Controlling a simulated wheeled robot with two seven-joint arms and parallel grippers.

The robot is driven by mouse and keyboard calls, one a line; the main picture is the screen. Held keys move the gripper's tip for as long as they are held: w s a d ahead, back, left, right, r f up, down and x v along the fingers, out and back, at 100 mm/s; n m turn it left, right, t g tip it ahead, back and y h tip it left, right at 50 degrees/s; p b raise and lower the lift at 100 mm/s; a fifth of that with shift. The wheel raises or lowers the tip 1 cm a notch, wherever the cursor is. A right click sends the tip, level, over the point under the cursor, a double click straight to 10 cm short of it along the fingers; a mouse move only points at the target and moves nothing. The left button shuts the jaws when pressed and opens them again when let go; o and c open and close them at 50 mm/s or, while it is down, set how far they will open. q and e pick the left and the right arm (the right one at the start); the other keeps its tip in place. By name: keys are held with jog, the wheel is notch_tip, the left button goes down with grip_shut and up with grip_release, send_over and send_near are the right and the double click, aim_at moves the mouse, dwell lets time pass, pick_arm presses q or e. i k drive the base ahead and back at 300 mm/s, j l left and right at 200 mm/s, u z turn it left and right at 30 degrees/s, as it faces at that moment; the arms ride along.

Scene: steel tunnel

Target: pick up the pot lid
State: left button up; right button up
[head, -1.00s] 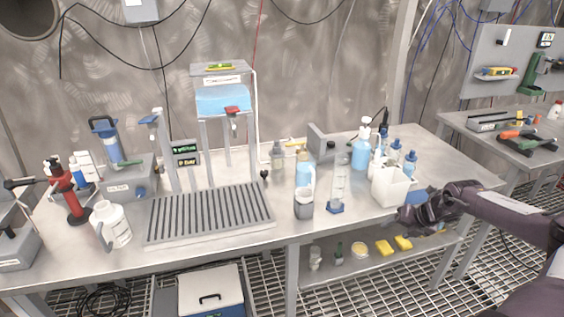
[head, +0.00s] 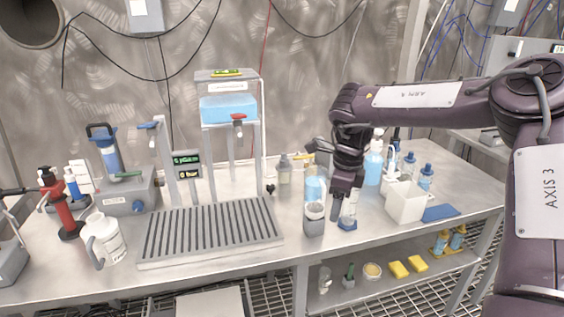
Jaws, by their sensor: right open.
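No clear pot lid stands out. A small grey pot (head: 314,220) with a darker top stands near the front edge of the bench, right of the slatted drain tray; I cannot tell whether that top is a separate lid. My left gripper is not in view.
The slatted drain tray (head: 212,232) lies left of the pot. A blue bottle (head: 315,185) stands close behind the pot. Right of the gripper are a white tub (head: 404,204) and a flat blue item (head: 440,213). A lower shelf (head: 385,283) holds small items.

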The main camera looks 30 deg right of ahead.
aim_at(284, 166)
jog(key=i+l, duration=0.2)
jog(key=i, duration=0.2)
jog(key=i+l, duration=0.2)
jog(key=i, duration=0.25)
jog(key=i+l, duration=0.2)
jog(key=i, duration=0.2)
